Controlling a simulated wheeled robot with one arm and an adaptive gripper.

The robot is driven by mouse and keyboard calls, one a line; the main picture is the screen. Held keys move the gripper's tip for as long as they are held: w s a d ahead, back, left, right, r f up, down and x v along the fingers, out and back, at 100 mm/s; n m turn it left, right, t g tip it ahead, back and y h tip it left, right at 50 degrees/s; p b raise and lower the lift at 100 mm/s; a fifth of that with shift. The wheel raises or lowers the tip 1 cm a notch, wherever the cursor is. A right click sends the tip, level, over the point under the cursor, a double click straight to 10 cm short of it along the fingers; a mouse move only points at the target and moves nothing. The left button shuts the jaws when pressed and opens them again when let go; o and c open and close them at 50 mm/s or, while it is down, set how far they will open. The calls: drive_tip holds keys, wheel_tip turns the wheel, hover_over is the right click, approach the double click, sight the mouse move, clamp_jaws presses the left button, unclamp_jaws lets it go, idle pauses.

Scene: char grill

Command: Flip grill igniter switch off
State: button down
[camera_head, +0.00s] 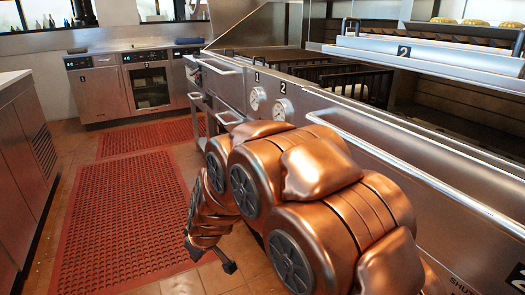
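The stainless steel grill (345,112) runs along the right side, with two round white dials (257,99) on its front panel under the labels 1 and 2. I cannot make out the igniter switch; my copper arm covers much of the front panel. A small dark, reddish detail (194,71) shows on the far end of the steel front, too small to identify. My gripper (229,265) is mostly hidden behind my arm. Only a dark tip shows low over the floor, left of the grill front and apart from it. Its opening cannot be seen.
A long handrail (420,178) sticks out along the grill front. Red perforated mats (125,215) cover the clear aisle at left. A steel counter (20,150) borders the left, and cabinets with an oven (148,85) stand at the back. Buns sit on the upper right shelf (430,57).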

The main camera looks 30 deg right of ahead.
drive_tip(key=w+d+r+n+t+h+p, duration=0.1)
drive_tip(key=w+d+t+h+p, duration=0.15)
drive_tip(key=w+d, duration=0.55)
drive_tip(key=w+d+r+n+t+h+p, duration=0.15)
drive_tip(key=w+d+t+h, duration=0.25)
drive_tip(key=w, duration=0.7)
drive_tip(key=d+r+n+h+p, duration=0.1)
drive_tip(key=d+r+h, duration=0.3)
drive_tip(key=d+h, duration=0.5)
drive_tip(key=d+p, duration=0.1)
drive_tip(key=d, duration=0.3)
drive_tip(key=shift+w+n, duration=0.25)
drive_tip(key=shift+n, duration=0.1)
drive_tip(key=shift+t, duration=0.25)
drive_tip(key=s+d+b+x, duration=0.1)
drive_tip(key=s+x, duration=0.1)
drive_tip(key=x, duration=1)
drive_tip(key=shift+w+d+r+b, duration=0.15)
drive_tip(key=shift+d+r+b, duration=0.2)
drive_tip(key=shift+d, duration=0.3)
drive_tip(key=shift+r, duration=0.1)
